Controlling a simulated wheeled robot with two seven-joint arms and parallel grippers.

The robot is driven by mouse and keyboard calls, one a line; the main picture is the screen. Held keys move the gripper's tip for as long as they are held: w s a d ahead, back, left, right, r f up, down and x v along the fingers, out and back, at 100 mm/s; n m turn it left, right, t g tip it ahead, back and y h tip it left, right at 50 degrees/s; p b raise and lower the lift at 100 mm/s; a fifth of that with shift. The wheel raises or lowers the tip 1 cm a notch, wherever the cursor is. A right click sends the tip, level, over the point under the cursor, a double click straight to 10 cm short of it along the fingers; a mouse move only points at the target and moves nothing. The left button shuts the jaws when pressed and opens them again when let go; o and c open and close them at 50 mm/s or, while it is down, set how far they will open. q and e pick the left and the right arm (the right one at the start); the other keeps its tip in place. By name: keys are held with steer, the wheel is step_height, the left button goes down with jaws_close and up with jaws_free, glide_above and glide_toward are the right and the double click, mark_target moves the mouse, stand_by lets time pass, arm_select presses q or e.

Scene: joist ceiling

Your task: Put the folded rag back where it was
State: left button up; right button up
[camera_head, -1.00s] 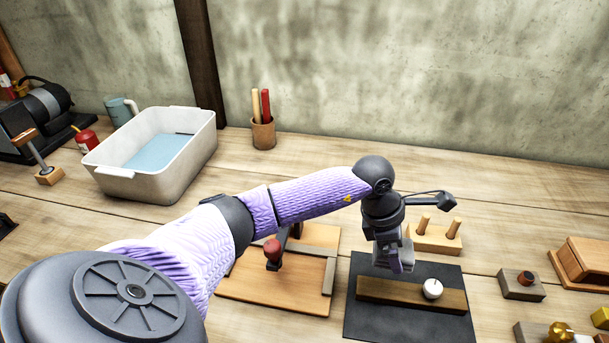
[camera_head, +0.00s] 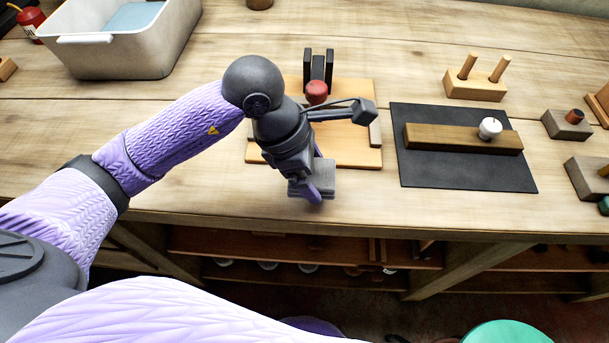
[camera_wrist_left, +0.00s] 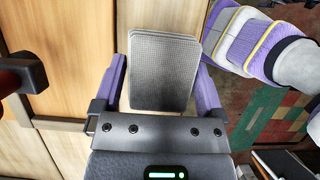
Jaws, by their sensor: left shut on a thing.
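The folded rag (camera_head: 322,178) is a small grey, layered pad. My left gripper (camera_head: 314,188) is shut on it, above the front edge of the workbench (camera_head: 240,195). In the left wrist view the rag (camera_wrist_left: 163,72) shows its woven grey face between the two purple fingers. The rag is clear of the bench top's objects, near the wooden bench-hook board. My right gripper is not in view.
The wooden board (camera_head: 352,150) with a red-knobbed clamp (camera_head: 316,92) lies behind my gripper. A black mat (camera_head: 470,175) bears a wooden bar (camera_head: 450,138) with a white knob. A white tub (camera_head: 120,55) stands back left. Shelves (camera_head: 340,247) lie below the bench edge.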

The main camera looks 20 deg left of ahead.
arm_select(q)
step_height(320, 180, down, 3)
steer(key=shift+f+b, duration=0.15)
steer(key=shift+b, duration=0.2)
steer(key=shift+f, duration=0.15)
steer(key=o, duration=0.9)
steer(key=shift+r, duration=0.4)
steer(key=p+v, duration=0.2)
steer(key=v, duration=0.9)
steer(key=shift+s+a+r+p, duration=0.1)
steer(key=shift+a+r+p, duration=0.05)
steer(key=shift+r+p, duration=0.25)
steer(key=shift+f, duration=0.1)
